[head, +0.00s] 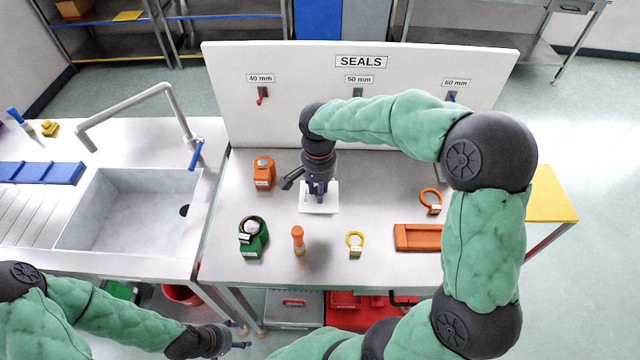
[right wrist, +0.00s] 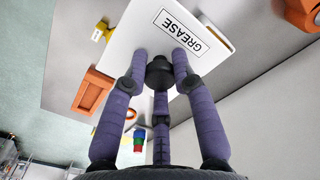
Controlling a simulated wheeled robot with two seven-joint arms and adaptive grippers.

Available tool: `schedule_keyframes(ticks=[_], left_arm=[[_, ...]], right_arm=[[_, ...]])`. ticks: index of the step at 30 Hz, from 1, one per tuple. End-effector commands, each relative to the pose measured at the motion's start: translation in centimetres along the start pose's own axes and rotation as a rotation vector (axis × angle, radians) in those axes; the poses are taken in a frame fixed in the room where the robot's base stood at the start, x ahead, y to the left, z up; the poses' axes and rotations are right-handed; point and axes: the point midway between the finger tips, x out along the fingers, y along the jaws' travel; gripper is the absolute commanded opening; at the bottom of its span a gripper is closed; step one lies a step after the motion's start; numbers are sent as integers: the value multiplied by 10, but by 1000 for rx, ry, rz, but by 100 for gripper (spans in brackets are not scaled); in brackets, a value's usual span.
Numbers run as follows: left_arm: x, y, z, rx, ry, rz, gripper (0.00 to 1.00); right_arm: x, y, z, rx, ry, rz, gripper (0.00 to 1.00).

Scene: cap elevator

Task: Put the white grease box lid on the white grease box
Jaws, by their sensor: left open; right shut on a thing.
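The white lid (head: 329,207), a flat square piece, is beneath my right gripper (head: 318,196) in the middle of the bench. In the right wrist view the white lid (right wrist: 147,40) carries a GREASE label and a dark knob (right wrist: 160,71). The three fingers of my right gripper (right wrist: 160,78) are closed around this knob. I cannot make out the white grease box separately; it may be hidden under the lid. Whether the lid touches anything below is not clear. My left gripper (head: 238,338) is open and empty, low at the left, in front of the bench.
Around the lid stand an orange item (head: 264,172), a green item (head: 252,237), an orange-topped bottle (head: 298,241), a yellow ring (head: 355,243), an orange ring (head: 430,200) and an orange tray (head: 418,238). The SEALS board (head: 300,70) rises behind. A sink (head: 125,210) is left.

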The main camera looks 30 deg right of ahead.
Motion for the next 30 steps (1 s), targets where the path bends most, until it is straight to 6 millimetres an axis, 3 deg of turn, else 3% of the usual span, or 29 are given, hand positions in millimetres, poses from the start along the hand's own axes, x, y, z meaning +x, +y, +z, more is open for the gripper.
schedule_keyframes(ticks=[10, 15, 26, 30], left_arm=[[2, -1, 0, 0, 0, 0, 63], [5, -2, 0, 0, 0, 0, 63], [6, -2, 0, 0, 0, 0, 63], [8, -3, 0, 0, 0, 0, 63]], right_arm=[[34, -25, -67, 0, -1, 1, 0], [64, -32, -89, -1, -2, 2, 0], [87, -40, -108, -1, 0, 1, 0], [104, -40, -110, -2, -2, 2, 0]])
